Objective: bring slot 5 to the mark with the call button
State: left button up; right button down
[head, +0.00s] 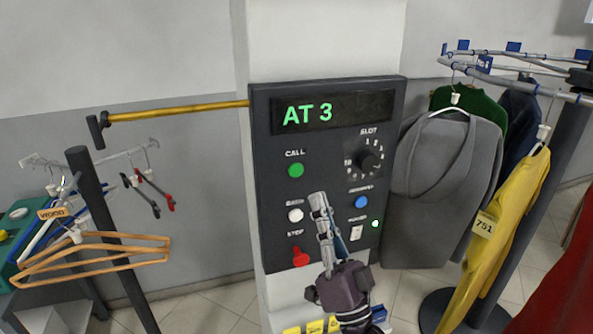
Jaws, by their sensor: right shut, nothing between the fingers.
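The control panel (262,180) is a dark box on a white column. Its display (335,112) reads AT 3 in green. The green CALL button (295,170) is at the left, and the SLOT dial (369,161) is at the right inside a ring of numbers. I cannot tell which number the dial points to. My right gripper (319,202) is shut and empty in front of the lower panel, fingers up, below and right of the CALL button. The conveyor rail (520,55) with blue slot tags (514,46) is at the upper right; the tag numbers are too small to read.
Other controls are a white button (295,215), a blue button (361,202), a switch (356,232) and a red STOP button (301,258). A grey coat (445,190) and a yellow garment (500,225) hang at right. A hanger rack (100,205) and yellow bar (180,110) stand left.

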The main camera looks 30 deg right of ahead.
aim_at(296, 170)
jog(key=w+d+b, duration=0.2)
jog(key=w, duration=0.6)
jog(key=shift+w, duration=0.3)
jog(key=shift+w, duration=0.15)
dwell(1.3)
jog(key=shift+w+d, duration=0.1)
jog(key=shift+w, duration=0.2)
jog(key=shift+w+d, duration=0.1)
jog(key=shift+w, duration=0.3)
dwell(0.7)
jog(key=shift+s, duration=0.1)
jog(key=shift+s+a, duration=0.25)
jog(key=shift+s, duration=0.55)
